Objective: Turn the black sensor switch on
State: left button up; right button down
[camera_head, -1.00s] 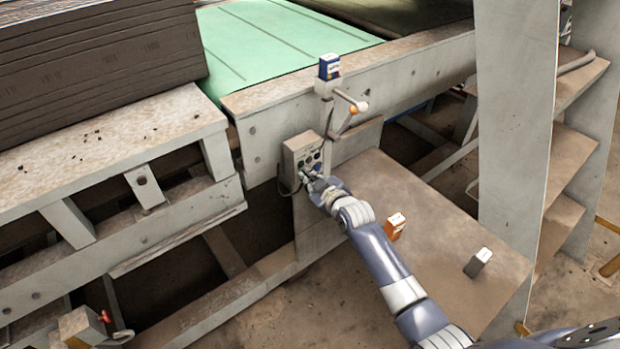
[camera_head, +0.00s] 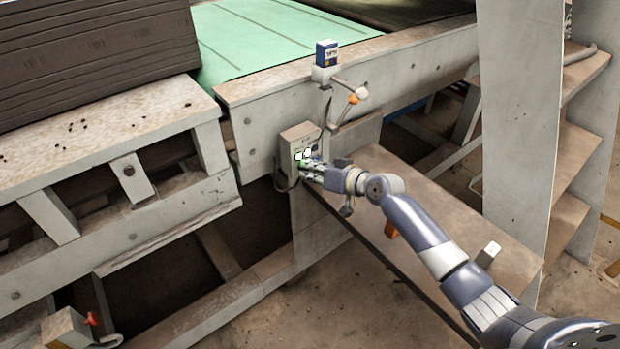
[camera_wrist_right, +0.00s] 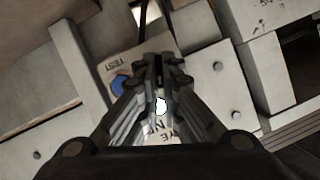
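The grey control box (camera_head: 299,139) is fixed to the side of the machine frame. A bright white-green light (camera_head: 303,155) glows on its front; a white glow (camera_wrist_right: 161,105) also shows between my right fingers in the wrist view. My right gripper (camera_head: 308,172) is at the box's front, its fingers close together. In the wrist view the right fingertips (camera_wrist_right: 162,68) nearly meet over the panel. A blue button (camera_wrist_right: 118,85) by a "TEST" label lies just left of them. The black switch is not clearly visible; the fingers cover part of the panel. My left gripper is out of view.
A blue-and-white small box (camera_head: 327,53) sits on a bracket above, near a handle with an orange knob (camera_head: 353,99). A brown sloping board (camera_head: 450,220) lies under my right arm. A tall grey post (camera_head: 515,120) stands right. Stacked dark sheets (camera_head: 95,60) are left.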

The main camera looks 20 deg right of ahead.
jog(key=shift+d+f+m+y+b, duration=0.15)
jog(key=shift+m+y+b, duration=0.5)
jog(key=shift+b, duration=0.35)
jog(key=c, duration=1.8)
grip_release()
jog(key=v, duration=1.2)
jog(key=shift+r, duration=0.25)
